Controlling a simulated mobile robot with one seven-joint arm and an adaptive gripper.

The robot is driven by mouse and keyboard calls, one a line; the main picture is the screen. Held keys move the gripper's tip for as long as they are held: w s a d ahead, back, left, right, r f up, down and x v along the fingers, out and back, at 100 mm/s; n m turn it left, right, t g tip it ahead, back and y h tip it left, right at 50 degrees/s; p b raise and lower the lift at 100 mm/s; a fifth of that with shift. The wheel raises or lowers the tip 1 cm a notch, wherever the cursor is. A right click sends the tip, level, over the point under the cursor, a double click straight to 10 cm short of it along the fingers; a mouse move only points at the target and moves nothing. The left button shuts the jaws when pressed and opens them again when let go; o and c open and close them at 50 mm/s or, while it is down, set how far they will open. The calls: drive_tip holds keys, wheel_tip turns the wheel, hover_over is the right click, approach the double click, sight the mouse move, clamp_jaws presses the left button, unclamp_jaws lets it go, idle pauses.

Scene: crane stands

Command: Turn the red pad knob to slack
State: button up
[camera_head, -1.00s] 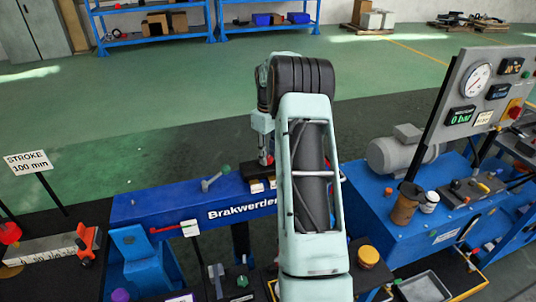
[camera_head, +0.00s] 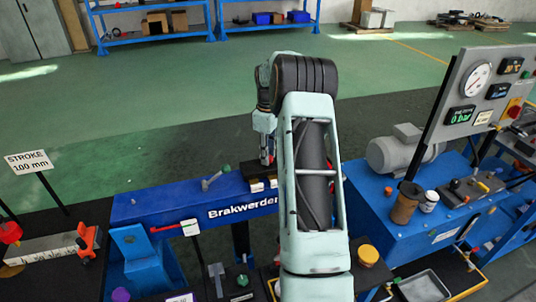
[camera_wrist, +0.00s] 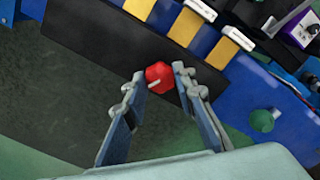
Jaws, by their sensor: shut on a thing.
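The red pad knob (camera_wrist: 158,76) shows in the wrist view between my fingertips, with a pale mark line on its face. My gripper (camera_wrist: 159,80) is shut on it, one finger on each side. The knob sits over a black plate (camera_wrist: 100,50) on the blue beam. In the head view my gripper (camera_head: 266,155) is down at the black block on the beam, partly behind my arm. The knob cannot be made out clearly there. Any scale or slack label at the knob is not readable.
A green knob (camera_wrist: 262,120) stands on the blue beam (camera_head: 160,205), and yellow blocks (camera_wrist: 185,27) line the black plate. A grey lever (camera_head: 213,179) rises from the beam. A blue bench with a motor (camera_head: 395,152) and gauge panel (camera_head: 480,80) stands at the right.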

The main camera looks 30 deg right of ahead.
drive_tip(key=o, duration=1.2)
drive_tip(key=shift+c, duration=0.2)
drive_tip(key=shift+r, duration=0.15)
wheel_tip(320, 180, up, 12)
